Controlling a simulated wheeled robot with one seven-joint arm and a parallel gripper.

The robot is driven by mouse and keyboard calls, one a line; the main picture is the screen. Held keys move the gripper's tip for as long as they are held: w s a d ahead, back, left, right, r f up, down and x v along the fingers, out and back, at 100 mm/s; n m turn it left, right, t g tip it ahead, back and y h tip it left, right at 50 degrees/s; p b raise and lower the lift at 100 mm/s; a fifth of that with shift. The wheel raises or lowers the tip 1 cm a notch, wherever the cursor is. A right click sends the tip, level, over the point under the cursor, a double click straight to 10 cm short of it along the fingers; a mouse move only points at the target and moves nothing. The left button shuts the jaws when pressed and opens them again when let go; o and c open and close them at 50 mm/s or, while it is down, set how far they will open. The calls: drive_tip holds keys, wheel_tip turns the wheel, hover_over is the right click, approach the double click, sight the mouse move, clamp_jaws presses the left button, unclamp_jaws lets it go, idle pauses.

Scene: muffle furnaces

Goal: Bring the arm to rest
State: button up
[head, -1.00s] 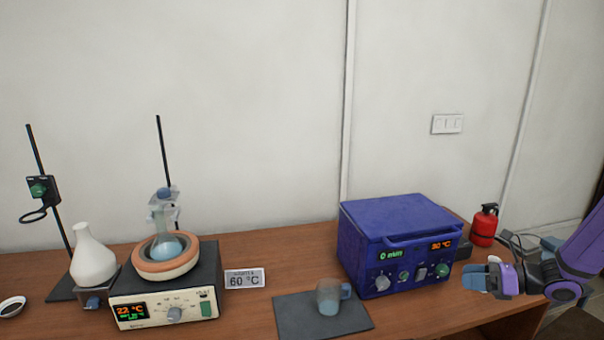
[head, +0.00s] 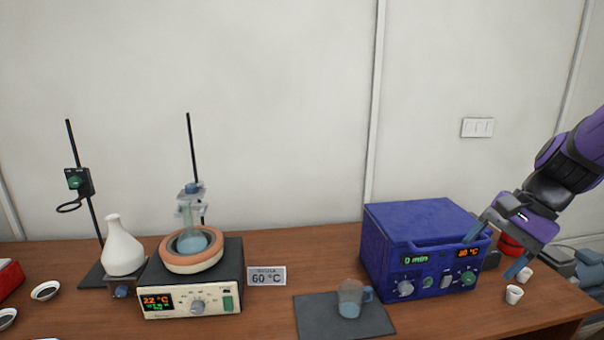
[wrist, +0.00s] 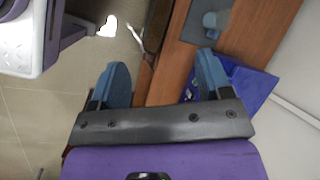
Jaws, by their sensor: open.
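My gripper (head: 500,250) is open and empty at the right end of the bench, in front of the right side of the blue muffle furnace (head: 415,215). In the head view its fingers point down and my purple arm comes in from the right. In the wrist view my gripper (wrist: 160,85) shows two blue fingers spread apart with nothing between them. The blue furnace (wrist: 247,85) shows there beside and behind the right finger. The furnace's displays are lit, reading 0 min and about 30 °C.
A beaker (head: 350,300) stands on a dark mat (head: 318,318). Small white cups (head: 514,295) stand by my gripper, and a red cylinder (head: 510,247) is partly hidden behind it. A heater (head: 190,300) with a flask, a 60 °C sign (head: 267,276) and a white flask (head: 121,248) stand left.

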drive_tip(key=s+a+r+n+t+h, duration=0.1)
drive_tip(key=s+r+n+t+h, duration=0.3)
drive_tip(key=s+r+n, duration=0.6)
drive_tip(key=shift+s+a+h, duration=0.3)
drive_tip(key=shift+s+h, duration=0.4)
drive_tip(key=shift+s, duration=0.6)
